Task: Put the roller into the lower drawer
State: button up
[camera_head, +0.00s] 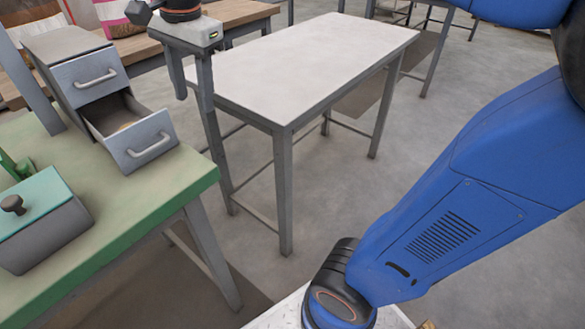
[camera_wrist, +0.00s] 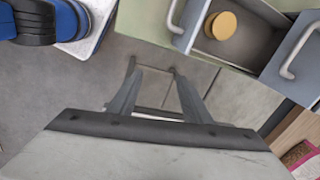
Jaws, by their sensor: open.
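The grey drawer cabinet (camera_head: 75,65) stands on the green bench at the left in the head view. Its lower drawer (camera_head: 150,142) is pulled open; its upper drawer (camera_head: 92,77) is shut. In the wrist view, a round tan piece, seemingly the roller (camera_wrist: 221,25), lies inside the open lower drawer (camera_wrist: 188,27). The head view shows only a little tan inside that drawer. My gripper (camera_wrist: 156,72) shows in the wrist view, fingers apart with nothing between them. It is clear of the drawer, which lies up and to the right there.
A bare white table (camera_head: 300,60) stands in the middle. The green bench (camera_head: 140,205) also carries a grey box with a teal lid (camera_head: 45,205). A wooden bench (camera_head: 235,12) is behind. Floor between is clear.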

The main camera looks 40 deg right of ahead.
jog(key=s+d+f+n+t, duration=0.3)
jog(key=s+d+f+n, duration=0.9)
jog(key=f, duration=0.5)
jog(key=s+d, duration=0.1)
jog(key=s, duration=0.1)
jog(key=shift+s+d+f+n+h, duration=0.2)
jog(key=shift+s+d+n+h, duration=0.1)
jog(key=shift+s+n, duration=0.1)
